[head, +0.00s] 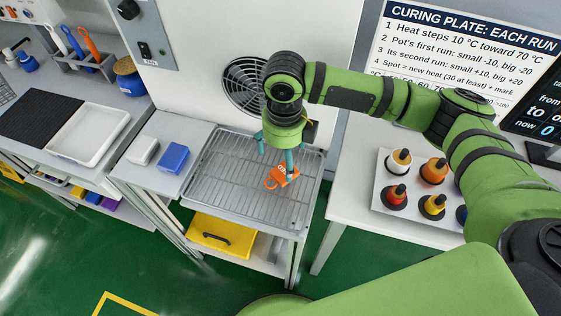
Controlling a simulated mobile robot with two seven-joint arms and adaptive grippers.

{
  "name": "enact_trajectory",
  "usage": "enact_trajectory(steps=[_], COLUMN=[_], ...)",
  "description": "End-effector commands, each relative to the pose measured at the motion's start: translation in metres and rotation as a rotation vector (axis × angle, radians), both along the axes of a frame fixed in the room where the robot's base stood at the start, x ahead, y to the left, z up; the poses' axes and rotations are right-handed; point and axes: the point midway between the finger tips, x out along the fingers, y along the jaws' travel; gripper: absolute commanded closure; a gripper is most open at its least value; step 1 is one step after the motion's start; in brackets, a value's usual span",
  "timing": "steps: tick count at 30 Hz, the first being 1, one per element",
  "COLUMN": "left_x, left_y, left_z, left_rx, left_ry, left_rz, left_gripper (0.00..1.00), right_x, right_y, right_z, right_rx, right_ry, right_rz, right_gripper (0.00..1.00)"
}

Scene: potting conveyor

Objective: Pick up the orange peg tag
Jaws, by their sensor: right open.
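The orange peg tag (283,177) lies on the metal wire rack tray (225,186) below the fan opening. It has a ring-shaped end at its left and dark marks too small to read. My right gripper (276,163) points down over the tray, with its teal fingers spread. One finger is close to the tag and overlaps it in the picture; I cannot tell if they touch. Nothing is held between the fingers. My left gripper is not in the picture.
A blue block (174,158) and a white block (143,150) stand left of the tray. At right, a white board (416,211) holds several coloured pots with black tops. A sign (465,50) hangs behind my right arm. A yellow bin (222,234) sits below.

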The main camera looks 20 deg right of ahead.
Motion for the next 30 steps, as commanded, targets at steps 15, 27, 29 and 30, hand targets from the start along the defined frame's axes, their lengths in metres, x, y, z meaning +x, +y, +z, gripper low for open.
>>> enact_trajectory(steps=[15,27,29,30], left_x=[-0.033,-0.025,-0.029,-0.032], left_y=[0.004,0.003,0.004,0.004], left_z=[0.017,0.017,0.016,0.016], left_rx=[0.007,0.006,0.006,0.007], left_ry=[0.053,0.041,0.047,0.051], left_rz=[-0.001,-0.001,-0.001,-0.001], left_gripper=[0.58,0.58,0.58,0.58], right_x=[-0.005,-0.005,-0.005,-0.005], right_y=[0.001,0.001,0.001,0.001], right_z=[-0.057,-0.057,-0.057,-0.057], right_rx=[-0.001,0.0,0.0,0.0], right_ry=[-0.001,-0.001,0.0,0.0], right_rz=[0.002,0.002,0.002,0.002], right_gripper=[0.06,0.7,0.7,0.7])
